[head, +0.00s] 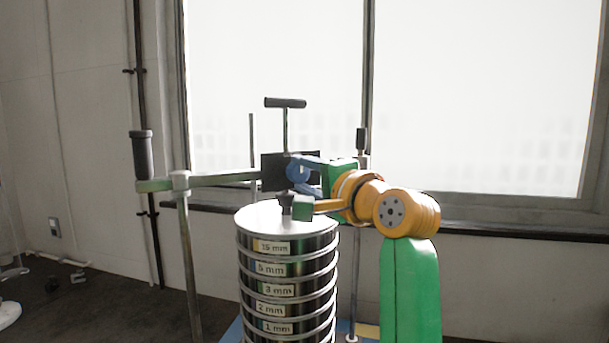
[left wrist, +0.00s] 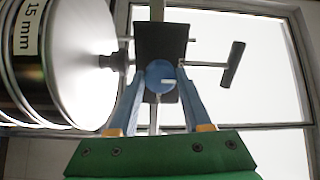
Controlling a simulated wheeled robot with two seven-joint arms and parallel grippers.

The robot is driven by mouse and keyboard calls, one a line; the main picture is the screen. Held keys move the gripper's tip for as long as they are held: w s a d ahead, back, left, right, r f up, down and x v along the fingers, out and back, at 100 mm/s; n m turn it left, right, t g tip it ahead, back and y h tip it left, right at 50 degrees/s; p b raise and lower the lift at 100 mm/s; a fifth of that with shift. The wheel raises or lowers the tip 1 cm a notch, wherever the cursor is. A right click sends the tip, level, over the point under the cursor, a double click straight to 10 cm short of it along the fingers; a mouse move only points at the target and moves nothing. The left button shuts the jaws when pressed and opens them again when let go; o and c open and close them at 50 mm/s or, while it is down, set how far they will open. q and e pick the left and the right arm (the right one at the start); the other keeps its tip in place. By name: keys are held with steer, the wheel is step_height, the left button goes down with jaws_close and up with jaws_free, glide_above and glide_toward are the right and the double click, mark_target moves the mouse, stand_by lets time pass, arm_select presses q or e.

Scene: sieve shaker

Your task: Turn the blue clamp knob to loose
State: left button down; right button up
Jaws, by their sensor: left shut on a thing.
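The blue clamp knob (left wrist: 160,74) is in the middle of the left wrist view, in front of a black plate (left wrist: 150,38). A short pale mark on its face points to the right in that view. The blue fingers of my left gripper (left wrist: 161,76) are shut on the knob, one on each side. In the head view the knob (head: 296,173) is partly hidden by the fingers of my left gripper (head: 300,167), just above the sieve stack's lid. My right gripper is not in view.
The sieve stack (head: 286,270), with labelled rings, stands right below the gripper. A crossbar (head: 222,180) with a black upright grip (head: 141,155) reaches left. A T-handle (head: 285,103) rises above the plate. Vertical rods stand around the stack. A window is behind.

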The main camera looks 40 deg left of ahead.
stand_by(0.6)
arm_select(q)
steer(key=shift+c, duration=1.7)
jaws_free()
steer(key=shift+a, duration=0.1)
steer(key=b+v, duration=0.3)
steer(key=v, duration=0.4)
steer(key=shift+b, duration=0.3)
steer(key=shift+f, duration=0.1)
